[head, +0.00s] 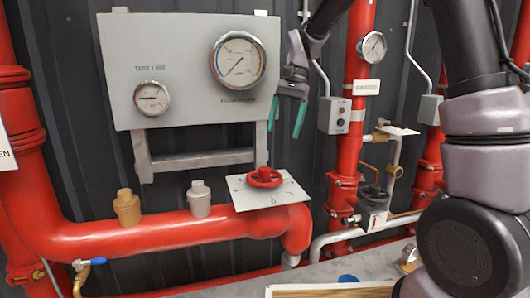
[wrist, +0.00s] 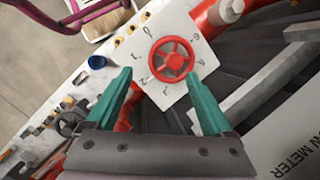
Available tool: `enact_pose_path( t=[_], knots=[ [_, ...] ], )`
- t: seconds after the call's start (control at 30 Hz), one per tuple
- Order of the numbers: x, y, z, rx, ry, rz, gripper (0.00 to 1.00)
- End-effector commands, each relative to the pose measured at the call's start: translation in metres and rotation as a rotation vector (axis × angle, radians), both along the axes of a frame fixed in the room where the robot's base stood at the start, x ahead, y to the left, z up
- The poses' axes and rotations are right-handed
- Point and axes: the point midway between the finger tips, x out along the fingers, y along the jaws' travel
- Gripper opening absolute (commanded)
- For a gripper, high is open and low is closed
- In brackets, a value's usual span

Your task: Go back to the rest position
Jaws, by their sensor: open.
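My gripper (head: 288,112) is open and empty, hanging in front of the right edge of the grey gauge panel (head: 190,40). In the wrist view its two green fingers (wrist: 158,100) are spread wide apart with nothing between them. A red handwheel (head: 265,177) on a white numbered plate (head: 270,194) lies below the gripper, clear of it. In the wrist view the handwheel (wrist: 172,60) shows beyond the fingertips, apart from them. My arm comes in from the right side of the head view.
A red pipe (head: 150,233) with brass (head: 127,208) and silver (head: 198,198) fittings runs below the panel. A vertical red pipe (head: 351,150) and a grey button box (head: 334,115) stand right of the gripper. A workbench (wrist: 70,80) with small items shows at left in the wrist view.

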Motion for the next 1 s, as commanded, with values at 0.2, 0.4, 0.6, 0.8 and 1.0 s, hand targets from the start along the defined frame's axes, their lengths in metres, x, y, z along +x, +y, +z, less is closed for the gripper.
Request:
enact_pose_path(
  t=[0.2,0.4,0.6,0.8,1.0],
  knots=[
    [-0.041,-0.068,0.061,0.032,-0.226,0.006,0.86],
    [-0.088,-0.120,0.092,0.027,-0.429,0.013,0.86],
    [-0.140,-0.162,0.104,-0.009,-0.625,0.022,0.86],
    [-0.176,-0.186,0.102,-0.054,-0.767,0.030,0.86],
    [-0.189,-0.194,0.099,-0.075,-0.818,0.034,0.86]
  ],
)
